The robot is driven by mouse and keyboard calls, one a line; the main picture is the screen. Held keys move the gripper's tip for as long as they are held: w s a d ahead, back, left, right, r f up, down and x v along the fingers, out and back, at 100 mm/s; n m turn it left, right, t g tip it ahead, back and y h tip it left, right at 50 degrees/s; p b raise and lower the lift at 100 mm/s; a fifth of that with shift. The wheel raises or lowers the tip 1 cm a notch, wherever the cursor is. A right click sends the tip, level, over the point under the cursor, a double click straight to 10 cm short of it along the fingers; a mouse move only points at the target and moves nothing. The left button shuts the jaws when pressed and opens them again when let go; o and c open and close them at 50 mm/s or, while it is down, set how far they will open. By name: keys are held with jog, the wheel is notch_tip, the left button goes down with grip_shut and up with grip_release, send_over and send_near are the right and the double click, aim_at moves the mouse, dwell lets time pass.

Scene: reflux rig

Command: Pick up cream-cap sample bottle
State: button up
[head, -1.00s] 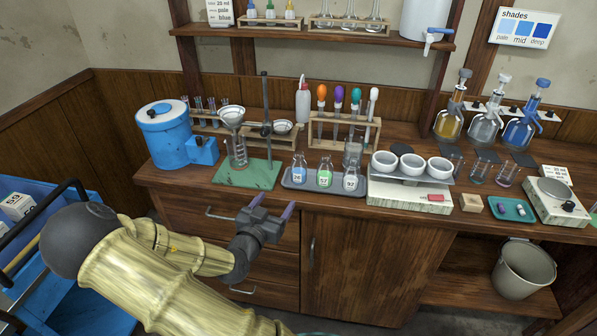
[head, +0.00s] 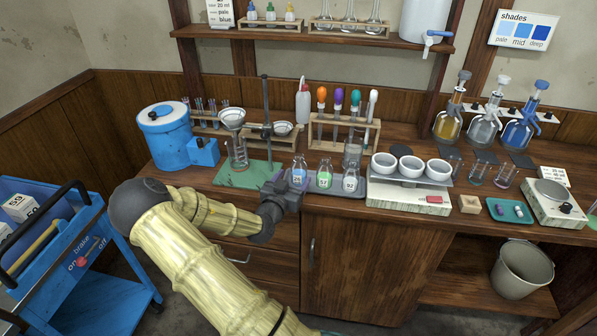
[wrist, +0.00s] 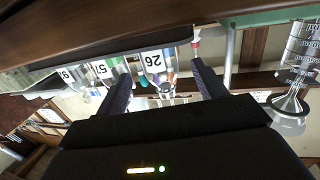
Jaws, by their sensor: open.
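Three small labelled bottles stand in a row on a grey tray (head: 335,189) at the counter's front edge. The left bottle (head: 299,170) has bluish contents, the middle bottle (head: 324,174) green contents, and the right bottle (head: 350,179) looks clear. Their cap colours are too small to tell, so I cannot say which is cream. My gripper (head: 286,186) is open at the tray's left front. In the wrist view, which looks upside down, the bottle labelled 26 (wrist: 154,62) appears between the spread fingers (wrist: 160,74), apart from them. Two more labelled bottles show left of it.
A green mat (head: 240,178) with a beaker and funnel stand lies left of the tray. A balance (head: 408,198) with three white bowls stands close on the right. A wooden rack of tubes (head: 343,130) stands behind. A blue cart (head: 60,240) is at lower left.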

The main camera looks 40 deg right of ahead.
aim_at(296, 175)
jog(key=shift+f+p+x, duration=0.2)
jog(key=shift+p+x, duration=0.35)
jog(key=shift+x, duration=2.05)
jog(key=c, duration=1.1)
jog(key=shift+r, duration=0.2)
jog(key=shift+c, duration=0.2)
notch_tip(296, 175, up, 10)
jog(key=shift+f, duration=0.2)
